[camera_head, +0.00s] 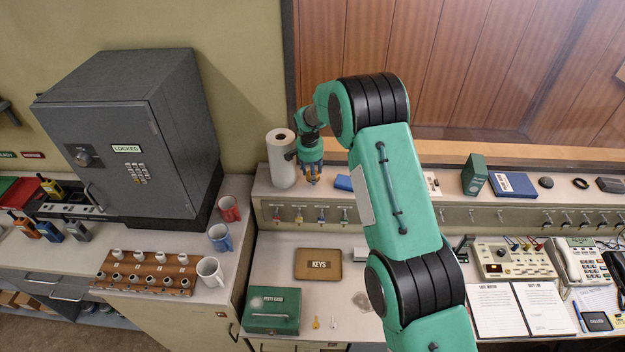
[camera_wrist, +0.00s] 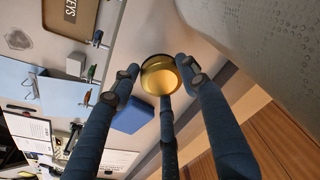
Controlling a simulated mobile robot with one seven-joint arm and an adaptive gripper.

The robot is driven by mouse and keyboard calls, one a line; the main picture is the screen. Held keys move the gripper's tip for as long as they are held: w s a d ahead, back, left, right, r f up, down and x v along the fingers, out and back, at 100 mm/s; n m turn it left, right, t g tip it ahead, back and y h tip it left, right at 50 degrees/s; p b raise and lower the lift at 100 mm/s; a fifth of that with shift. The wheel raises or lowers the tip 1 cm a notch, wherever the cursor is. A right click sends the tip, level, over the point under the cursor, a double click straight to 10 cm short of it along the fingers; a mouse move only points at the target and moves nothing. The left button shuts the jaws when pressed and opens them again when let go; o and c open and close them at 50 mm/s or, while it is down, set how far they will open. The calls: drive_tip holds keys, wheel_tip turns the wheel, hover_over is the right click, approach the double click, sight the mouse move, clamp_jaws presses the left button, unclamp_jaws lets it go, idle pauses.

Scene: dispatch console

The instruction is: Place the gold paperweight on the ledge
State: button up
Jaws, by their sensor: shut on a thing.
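The gold paperweight (camera_wrist: 160,76) is a round, shiny piece between the blue fingers of my gripper (camera_wrist: 160,80) in the wrist view. My gripper is shut on it. In the head view my gripper (camera_head: 312,178) points down at the ledge (camera_head: 262,184), just right of the paper roll. There the paperweight is mostly hidden by the fingers. The ledge is the pale raised shelf along the wall, with key hooks on its front. I cannot tell whether the paperweight touches the ledge.
The white paper roll (camera_head: 281,160) stands close to the left of my gripper. A small blue block (camera_head: 343,183) lies close to the right. A green box (camera_head: 474,175) and a blue book (camera_head: 512,185) stand farther right. A KEYS tray (camera_head: 318,264) lies on the desk below.

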drive_tip(key=shift+f+p, duration=0.45)
drive_tip(key=shift+f, duration=1.25)
drive_tip(key=shift+f, duration=0.1)
drive_tip(key=o, duration=1.6)
drive_tip(key=shift+s+a+r+b, duration=0.1)
drive_tip(key=shift+s+r+b, duration=0.2)
drive_tip(key=shift+r, duration=1.7)
drive_tip(key=shift+s+a+r+b, duration=0.1)
drive_tip(key=shift+s+r+b, duration=0.25)
drive_tip(key=shift+r, duration=1.65)
drive_tip(key=shift+s+a+r+b, duration=0.15)
drive_tip(key=shift+r+b, duration=0.3)
drive_tip(key=shift+r, duration=1.55)
drive_tip(key=shift+d+r, duration=0.1)
